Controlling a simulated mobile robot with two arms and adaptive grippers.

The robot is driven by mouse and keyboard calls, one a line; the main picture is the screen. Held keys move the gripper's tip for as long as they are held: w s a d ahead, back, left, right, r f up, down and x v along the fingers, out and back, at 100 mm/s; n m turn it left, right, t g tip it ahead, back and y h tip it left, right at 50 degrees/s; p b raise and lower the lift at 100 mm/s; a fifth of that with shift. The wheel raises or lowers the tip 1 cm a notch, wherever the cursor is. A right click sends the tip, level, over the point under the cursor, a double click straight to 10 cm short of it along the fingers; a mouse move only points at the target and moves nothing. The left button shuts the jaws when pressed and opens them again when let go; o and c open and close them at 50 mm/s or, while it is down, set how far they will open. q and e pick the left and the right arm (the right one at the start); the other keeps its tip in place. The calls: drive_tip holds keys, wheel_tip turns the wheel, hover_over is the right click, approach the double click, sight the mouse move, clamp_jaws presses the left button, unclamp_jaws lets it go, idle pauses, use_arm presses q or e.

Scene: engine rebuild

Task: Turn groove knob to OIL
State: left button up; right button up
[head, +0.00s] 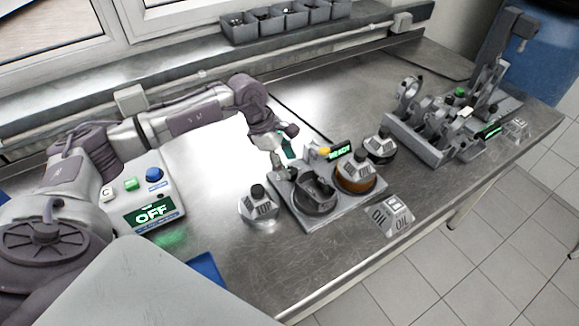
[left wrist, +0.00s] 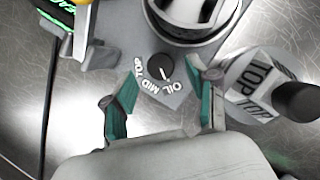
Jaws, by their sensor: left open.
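The groove knob (left wrist: 160,67) is a small round black dial on the grey fixture (left wrist: 172,98) in the left wrist view. Labels TOP, MID and OIL curve around its near side, and its white pointer mark points down and right, toward OIL. My left gripper (left wrist: 163,74) is open, with one teal finger on each side of the knob; I cannot tell whether they touch it. In the head view my left gripper (head: 284,148) is over the back left of the fixture (head: 340,208), and the knob cannot be made out there.
A stamp marked TOP (head: 262,208) stands left of the fixture, and OIL blocks (head: 395,218) lie right of it. A dark cup (head: 314,200) and an amber cup (head: 357,180) sit on the fixture. A control box reading OFF (head: 152,212) is at left. Metal parts (head: 435,135) stand farther right.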

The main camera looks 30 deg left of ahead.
use_arm(q)
drive_tip(key=v, duration=0.9)
drive_tip(key=shift+r, duration=0.25)
drive_tip(key=shift+a, duration=0.15)
